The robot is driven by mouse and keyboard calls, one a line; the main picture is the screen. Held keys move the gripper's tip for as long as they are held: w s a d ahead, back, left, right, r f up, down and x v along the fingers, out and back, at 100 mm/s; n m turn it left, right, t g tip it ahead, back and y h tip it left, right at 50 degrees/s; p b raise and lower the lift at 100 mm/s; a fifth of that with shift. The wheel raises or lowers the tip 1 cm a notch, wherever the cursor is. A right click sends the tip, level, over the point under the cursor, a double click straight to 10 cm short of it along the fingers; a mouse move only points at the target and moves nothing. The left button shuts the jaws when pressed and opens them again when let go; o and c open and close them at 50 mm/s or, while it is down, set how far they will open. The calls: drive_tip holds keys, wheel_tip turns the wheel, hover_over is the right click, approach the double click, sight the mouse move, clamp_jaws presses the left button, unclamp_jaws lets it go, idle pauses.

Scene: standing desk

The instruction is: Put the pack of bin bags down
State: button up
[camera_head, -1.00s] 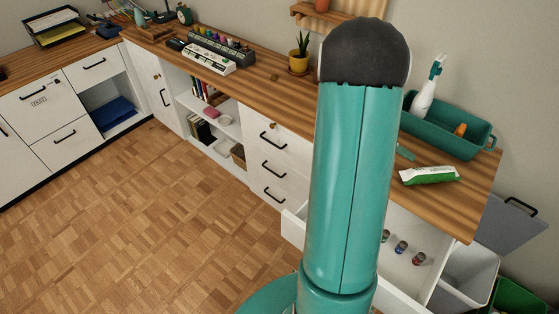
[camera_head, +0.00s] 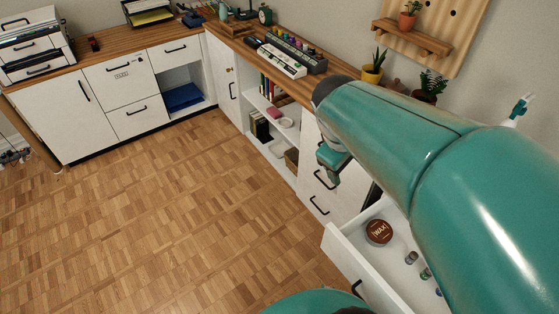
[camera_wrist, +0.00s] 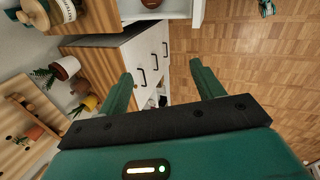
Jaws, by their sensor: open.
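My gripper (camera_wrist: 163,84) is open in the wrist view, with nothing between its two green fingers. It points along the white drawer fronts beside the desk. I cannot make out a pack of bin bags in either current view. My arm covers the right part of the desk in the head view. A small green and white item (camera_wrist: 267,8) shows at the top edge of the wrist view over the floor; I cannot tell what it is.
An open drawer (camera_head: 350,255) holds a round wax tin (camera_head: 378,232) and several small items. Potted plants (camera_head: 372,73) stand on the wooden desk, below a wall shelf (camera_head: 412,38). A jar (camera_wrist: 62,10) is near the wrist view's top left. The parquet floor (camera_head: 170,210) is clear.

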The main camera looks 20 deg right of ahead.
drive_tip(key=s+a+r+m+t+y, duration=0.1)
drive_tip(key=a+r+m+t+y, duration=0.1)
drive_tip(key=a, duration=0.5)
drive_tip(key=s+a+r+m+t+y, duration=0.2)
drive_tip(key=a, duration=0.5)
drive_tip(key=shift+a, duration=0.4)
drive_tip(key=c, duration=0.7)
